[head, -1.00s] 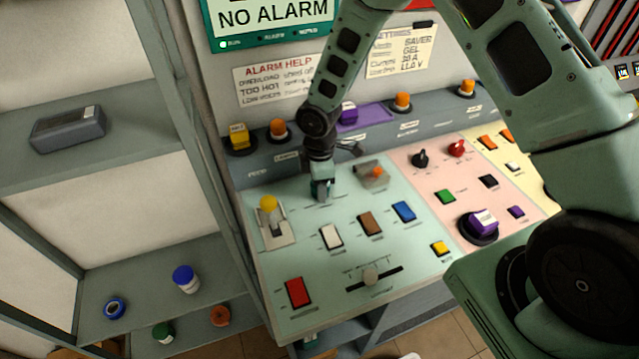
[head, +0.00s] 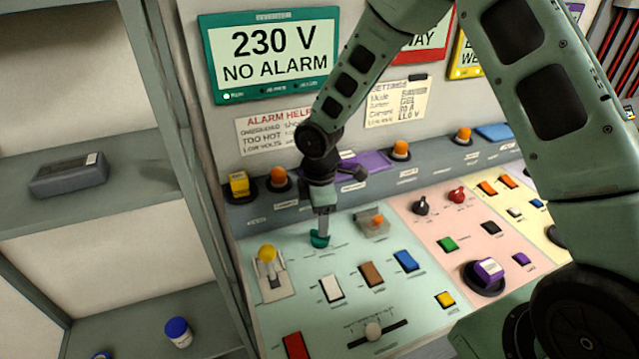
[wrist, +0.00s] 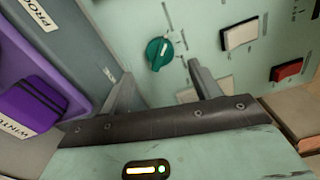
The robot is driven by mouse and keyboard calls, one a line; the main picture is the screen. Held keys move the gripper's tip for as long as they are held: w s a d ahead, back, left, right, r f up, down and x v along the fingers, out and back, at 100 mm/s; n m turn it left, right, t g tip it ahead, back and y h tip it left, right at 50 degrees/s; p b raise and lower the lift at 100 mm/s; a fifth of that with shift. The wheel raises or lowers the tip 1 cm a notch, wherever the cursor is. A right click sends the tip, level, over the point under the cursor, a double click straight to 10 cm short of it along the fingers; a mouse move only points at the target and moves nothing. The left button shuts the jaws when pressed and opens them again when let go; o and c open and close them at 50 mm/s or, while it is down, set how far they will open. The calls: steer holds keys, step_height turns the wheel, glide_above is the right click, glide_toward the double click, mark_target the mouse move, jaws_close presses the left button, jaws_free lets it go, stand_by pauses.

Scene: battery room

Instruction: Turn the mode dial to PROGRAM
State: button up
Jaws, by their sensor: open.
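The mode dial, most likely the teal knob (head: 319,240), sits at the upper left of the pale green panel. In the wrist view the teal knob (wrist: 158,54) shows a pale pointer line, with small marks around it that I cannot read. My gripper (head: 322,226) is just above the knob in the head view. In the wrist view my gripper (wrist: 160,78) has its two fingers spread apart with nothing between them. The knob lies beyond the fingertips, and they look clear of it.
A yellow-topped lever (head: 267,255) stands left of the knob, and an orange-tipped switch (head: 375,222) is to its right. White (head: 331,288) and brown (head: 371,274) rockers lie below. The screen (head: 275,55) reads "230 V NO ALARM".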

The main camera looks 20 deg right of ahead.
step_height(320, 180, up, 11)
steer(key=b, duration=0.1)
stand_by(0.5)
steer(key=s+a+r+m+b, duration=0.1)
steer(key=s+a+m, duration=0.2)
steer(key=s, duration=1)
steer(key=s+a+r+m+b, duration=0.1)
steer(key=s+m, duration=0.4)
steer(key=s, duration=0.9)
steer(key=shift+a+r+y, duration=0.3)
steer(key=shift+a+r, duration=0.3)
steer(key=shift+a, duration=0.5)
steer(key=shift+s, duration=0.1)
